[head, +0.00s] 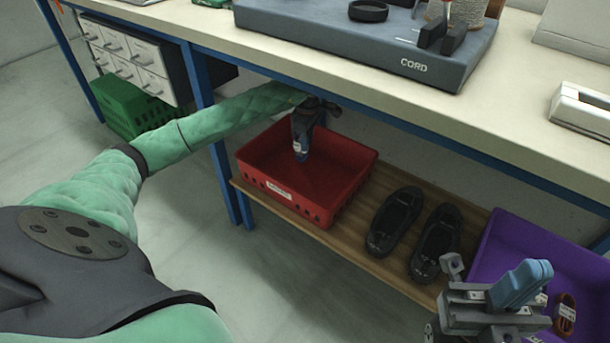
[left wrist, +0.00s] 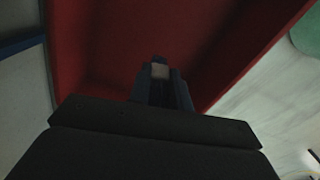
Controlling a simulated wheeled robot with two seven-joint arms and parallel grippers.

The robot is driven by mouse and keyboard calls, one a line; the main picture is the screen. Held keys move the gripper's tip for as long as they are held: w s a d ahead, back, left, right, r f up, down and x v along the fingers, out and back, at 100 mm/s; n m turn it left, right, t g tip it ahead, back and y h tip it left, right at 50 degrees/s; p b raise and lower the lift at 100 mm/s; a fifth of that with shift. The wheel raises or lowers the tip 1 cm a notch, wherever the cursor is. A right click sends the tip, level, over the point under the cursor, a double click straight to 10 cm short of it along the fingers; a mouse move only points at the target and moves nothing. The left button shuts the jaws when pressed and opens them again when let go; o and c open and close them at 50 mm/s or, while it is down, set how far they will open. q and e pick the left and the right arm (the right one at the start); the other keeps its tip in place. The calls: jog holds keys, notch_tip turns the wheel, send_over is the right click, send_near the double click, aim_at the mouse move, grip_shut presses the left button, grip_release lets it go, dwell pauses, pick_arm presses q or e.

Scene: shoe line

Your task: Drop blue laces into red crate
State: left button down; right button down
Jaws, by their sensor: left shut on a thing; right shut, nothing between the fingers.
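The red crate (head: 256,181) stands on the wooden lower shelf under the bench, with a white label on its front. My left gripper (head: 308,113) is over the crate and shut on the dark blue laces (head: 301,138). The laces hang down over the crate opening and carry a white band or tag. In the left wrist view the laces (left wrist: 175,92) show beyond the dark gripper body, with the crate's red floor and walls (left wrist: 105,50) behind. The laces' upper part is hidden by the gripper. My right gripper (head: 500,305) is shut and empty at the lower right.
Black shoes (head: 396,222) stand right of the crate on the shelf (head: 345,242). A purple crate (head: 508,238) holding a brown-banded item is further right. The bench top (head: 330,66) overhangs the shelf. A green crate (head: 127,105) and drawers are at the left.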

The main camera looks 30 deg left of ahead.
pick_arm(q)
jog(key=shift+f, duration=0.5)
jog(key=c, duration=1.2)
grip_release()
jog(key=shift+r, duration=0.15)
notch_tip(320, 180, up, 8)
jog(key=shift+f+p, duration=0.25)
jog(key=shift+p, duration=0.8)
